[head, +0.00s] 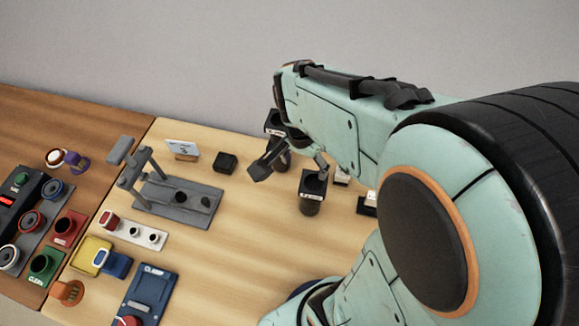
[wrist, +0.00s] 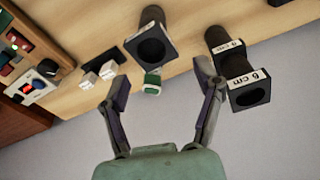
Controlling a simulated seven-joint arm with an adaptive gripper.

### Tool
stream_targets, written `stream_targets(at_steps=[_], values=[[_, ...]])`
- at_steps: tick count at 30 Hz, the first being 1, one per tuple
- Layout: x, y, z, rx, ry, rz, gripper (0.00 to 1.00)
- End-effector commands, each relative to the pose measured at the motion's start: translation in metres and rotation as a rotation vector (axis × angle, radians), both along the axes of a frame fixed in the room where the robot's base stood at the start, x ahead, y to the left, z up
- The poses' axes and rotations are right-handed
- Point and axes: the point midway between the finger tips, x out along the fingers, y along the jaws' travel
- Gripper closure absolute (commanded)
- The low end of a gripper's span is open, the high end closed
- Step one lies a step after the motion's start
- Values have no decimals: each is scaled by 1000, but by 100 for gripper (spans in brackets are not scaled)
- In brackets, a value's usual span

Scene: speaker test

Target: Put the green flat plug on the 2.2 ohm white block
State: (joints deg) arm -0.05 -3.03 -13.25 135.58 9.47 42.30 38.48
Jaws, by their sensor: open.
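My gripper (wrist: 162,80) is open and seems empty, with its fingers spread wide in the wrist view. In the head view my gripper (head: 292,168) hangs among the black tubes. A small green piece with white on it (wrist: 152,83) shows between the fingers in the wrist view, beside the mouth of a black tube; it may be the green flat plug, and I cannot tell whether it touches a finger. Two small white blocks (wrist: 88,79) sit on dark bases left of the fingers. A white block also shows in the head view (head: 342,179), partly behind my arm. Their ohm markings are unreadable.
Black square-mouthed tubes stand close by: one (head: 313,188) near my gripper, and one labelled 6 cm (wrist: 250,92) right of the fingers. A grey stand (head: 180,198), a black box (head: 225,162) and coloured connector parts lie left. Bare wood (head: 240,220) lies between.

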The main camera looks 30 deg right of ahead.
Motion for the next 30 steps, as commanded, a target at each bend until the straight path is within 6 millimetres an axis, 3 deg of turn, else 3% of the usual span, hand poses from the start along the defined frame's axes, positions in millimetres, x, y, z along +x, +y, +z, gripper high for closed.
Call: stream_targets(at_steps=[1,4,7,10,14,30], values=[[-14,25,13,51,1,181,34],[-49,67,31,119,30,575,34],[-82,91,41,142,58,884,34],[-102,102,44,145,80,1066,34],[-110,105,45,147,93,1136,34],[-109,104,45,146,92,1129,34]])
